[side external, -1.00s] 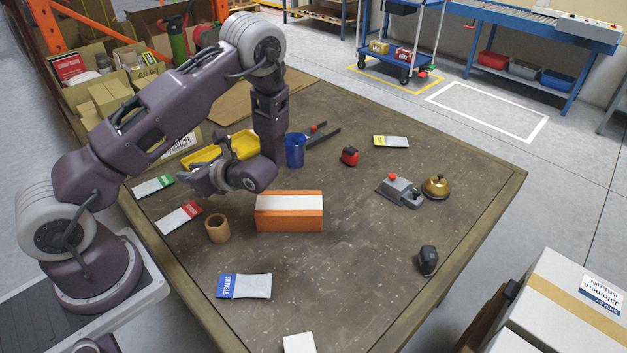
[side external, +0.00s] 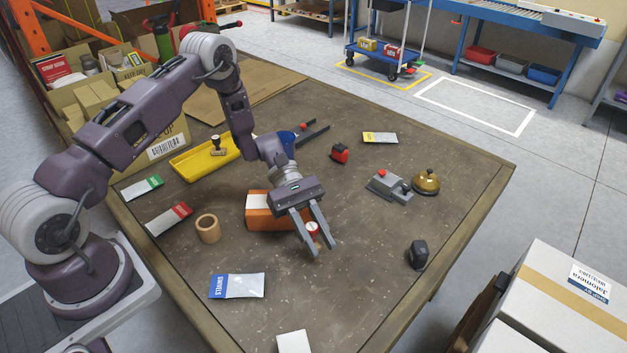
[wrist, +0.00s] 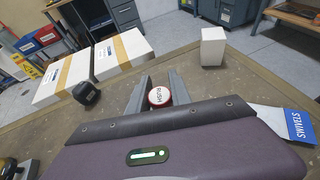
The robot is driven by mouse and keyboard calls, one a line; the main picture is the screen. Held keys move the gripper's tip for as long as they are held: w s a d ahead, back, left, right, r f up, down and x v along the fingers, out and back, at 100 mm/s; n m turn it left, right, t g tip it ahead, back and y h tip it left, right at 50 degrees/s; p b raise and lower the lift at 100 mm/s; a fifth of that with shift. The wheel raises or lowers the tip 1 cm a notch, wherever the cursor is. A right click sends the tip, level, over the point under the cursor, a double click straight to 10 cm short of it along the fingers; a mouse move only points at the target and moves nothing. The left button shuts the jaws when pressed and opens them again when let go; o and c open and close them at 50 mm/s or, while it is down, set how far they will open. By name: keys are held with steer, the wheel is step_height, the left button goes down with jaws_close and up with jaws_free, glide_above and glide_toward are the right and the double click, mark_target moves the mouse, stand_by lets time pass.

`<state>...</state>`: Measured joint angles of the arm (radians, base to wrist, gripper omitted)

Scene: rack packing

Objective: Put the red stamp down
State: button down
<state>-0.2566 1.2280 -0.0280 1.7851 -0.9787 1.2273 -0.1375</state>
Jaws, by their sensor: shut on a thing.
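The red stamp (side external: 312,229) is a small round red-and-white piece between the fingers of my gripper (side external: 322,249) in the side external view. In the wrist view the stamp (wrist: 159,97) shows a pale round face with a red rim and the word RUSH. My gripper (wrist: 161,77) is shut on it, one finger on each side. The fingers point down and forward over the table, in front of the orange box. I cannot tell whether the stamp touches the table (side external: 345,300).
An orange box (side external: 262,218) stands just behind my gripper, with a wooden ring (side external: 208,228) to its left. A yellow tray (side external: 185,168) holds a dark-handled stamp (side external: 217,147). A blue-and-white packet (side external: 238,286) and a black object (side external: 418,254) lie nearer.

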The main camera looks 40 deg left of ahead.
steer(key=w+a+r+n+t, duration=0.2)
steer(key=w+n+t, duration=0.35)
steer(key=w, duration=0.45)
steer(key=w+a+r+n+t+y, duration=0.1)
steer(key=w+a+n+t+y, duration=0.35)
steer(key=w+a+n, duration=0.35)
steer(key=w+a+r+n+t+y, duration=0.25)
steer(key=w+a+t, duration=0.3)
steer(key=a, duration=0.35)
steer(key=shift+n+t+y, duration=0.4)
steer(key=shift+n+t, duration=0.05)
steer(key=shift+n, duration=0.05)
steer(key=f, duration=0.7)
steer(key=a+f, duration=0.1)
steer(key=f, duration=0.2)
steer(key=shift+s+f, duration=0.15)
steer(key=shift+f, duration=0.25)
steer(key=shift+f, duration=0.1)
steer(key=c, duration=1.2)
jaws_free()
steer(key=shift+o, duration=0.2)
